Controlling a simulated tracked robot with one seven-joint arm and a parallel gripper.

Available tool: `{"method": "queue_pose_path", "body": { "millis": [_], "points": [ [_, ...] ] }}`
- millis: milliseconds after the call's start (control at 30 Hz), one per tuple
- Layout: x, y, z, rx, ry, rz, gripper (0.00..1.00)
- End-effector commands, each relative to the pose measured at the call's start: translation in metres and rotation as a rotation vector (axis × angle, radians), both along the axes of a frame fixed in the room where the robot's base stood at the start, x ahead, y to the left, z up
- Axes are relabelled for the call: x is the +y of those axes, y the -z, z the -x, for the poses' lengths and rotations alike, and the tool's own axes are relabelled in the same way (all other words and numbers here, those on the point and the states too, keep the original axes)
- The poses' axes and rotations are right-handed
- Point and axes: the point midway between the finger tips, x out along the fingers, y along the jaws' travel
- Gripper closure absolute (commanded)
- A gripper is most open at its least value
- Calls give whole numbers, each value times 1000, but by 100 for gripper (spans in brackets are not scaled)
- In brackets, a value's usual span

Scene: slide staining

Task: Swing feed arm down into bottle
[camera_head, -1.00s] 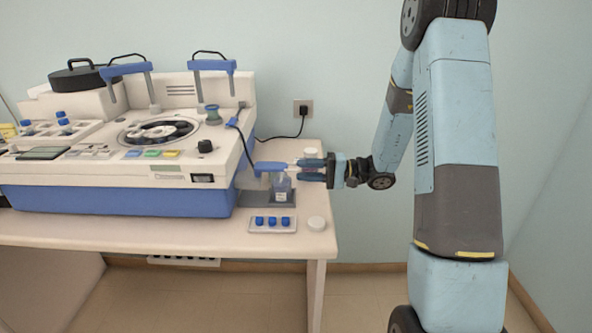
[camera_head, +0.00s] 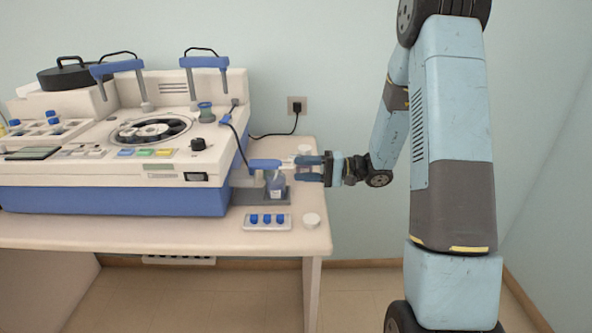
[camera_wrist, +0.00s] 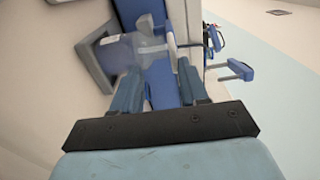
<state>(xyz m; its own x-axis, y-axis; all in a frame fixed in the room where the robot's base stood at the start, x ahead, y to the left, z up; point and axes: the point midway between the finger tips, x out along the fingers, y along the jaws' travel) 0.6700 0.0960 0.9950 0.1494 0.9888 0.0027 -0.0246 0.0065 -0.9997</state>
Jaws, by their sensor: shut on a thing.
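The blue feed arm (camera_head: 264,163) reaches from the staining machine (camera_head: 110,200) over the clear, labelled bottle (camera_head: 277,186), which stands upright on a grey tray (camera_head: 247,196). My gripper (camera_head: 298,168) is level at the arm's right end, just above and right of the bottle. In the wrist view my gripper (camera_wrist: 160,80) has its fingers either side of the feed arm's blue bar (camera_wrist: 164,88) and is shut on it. The translucent bottle (camera_wrist: 122,54) shows beside the left finger. The feed arm's lower tip is too small to tell whether it is inside the bottle.
A small rack with blue caps (camera_head: 267,222) and a white round lid (camera_head: 311,220) are near the table's front right. A black cord (camera_head: 270,134) runs from the machine to a wall socket (camera_head: 297,106). The table's right edge lies under my gripper.

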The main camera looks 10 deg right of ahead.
Motion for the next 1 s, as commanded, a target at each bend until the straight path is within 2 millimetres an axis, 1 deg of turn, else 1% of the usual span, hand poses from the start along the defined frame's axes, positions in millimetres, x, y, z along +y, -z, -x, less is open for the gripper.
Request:
{"method": "queue_pose_path", "body": {
  "millis": [33, 400, 600, 700, 800, 1000],
  "points": [
    [-10, 2, 0, 2, 8, 2, 65],
    [-80, 1, 9, 1, 7, 1, 65],
    [-110, 2, 13, 2, 5, 1, 65],
    [-119, 2, 14, 2, 6, 1, 65],
    [-124, 2, 15, 2, 4, 2, 65],
    [-126, 2, 15, 2, 4, 1, 65]
  ]
}}
